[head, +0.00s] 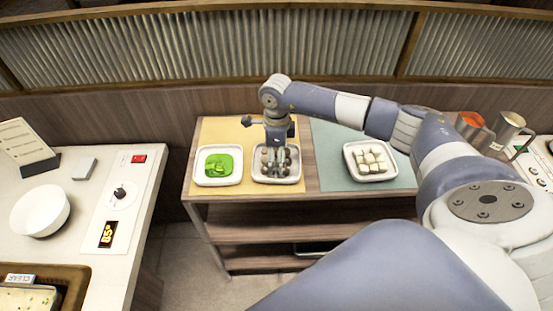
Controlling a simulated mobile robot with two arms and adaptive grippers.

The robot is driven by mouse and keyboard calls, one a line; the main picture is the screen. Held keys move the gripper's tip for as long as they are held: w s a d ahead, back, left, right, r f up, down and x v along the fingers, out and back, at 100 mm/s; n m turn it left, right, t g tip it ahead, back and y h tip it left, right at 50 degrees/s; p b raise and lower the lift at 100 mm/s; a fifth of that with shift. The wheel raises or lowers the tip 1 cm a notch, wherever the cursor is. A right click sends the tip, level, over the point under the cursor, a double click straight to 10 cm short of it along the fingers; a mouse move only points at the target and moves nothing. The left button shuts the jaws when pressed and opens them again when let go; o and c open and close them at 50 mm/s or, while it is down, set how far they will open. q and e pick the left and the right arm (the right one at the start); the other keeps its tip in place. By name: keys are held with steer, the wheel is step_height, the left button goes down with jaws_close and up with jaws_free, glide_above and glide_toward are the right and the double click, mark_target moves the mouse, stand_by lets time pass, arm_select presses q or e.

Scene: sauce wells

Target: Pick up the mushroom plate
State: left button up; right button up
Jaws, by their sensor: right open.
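The mushroom plate (276,181) is a white square dish holding several small brownish pieces. It sits on the yellow mat (232,130) of the shelf cart, between the plate of greens and the cart's middle. My right gripper (276,171) points down over this plate, with its fingers apart among or just above the pieces. It covers part of the plate and its contents. I cannot tell whether the fingers touch the plate. My left gripper is out of view.
A plate of green leaves (219,182) stands close on the left. A plate of white cubes (369,175) stands on the green mat (330,150) to the right. A counter with a white bowl (40,211) is at left. Metal pitchers (508,128) stand at right. A ribbed partition (220,45) is behind.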

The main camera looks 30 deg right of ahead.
steer(key=shift+f, duration=0.25)
steer(key=shift+f, duration=0.1)
stand_by(0.3)
steer(key=c, duration=1.4)
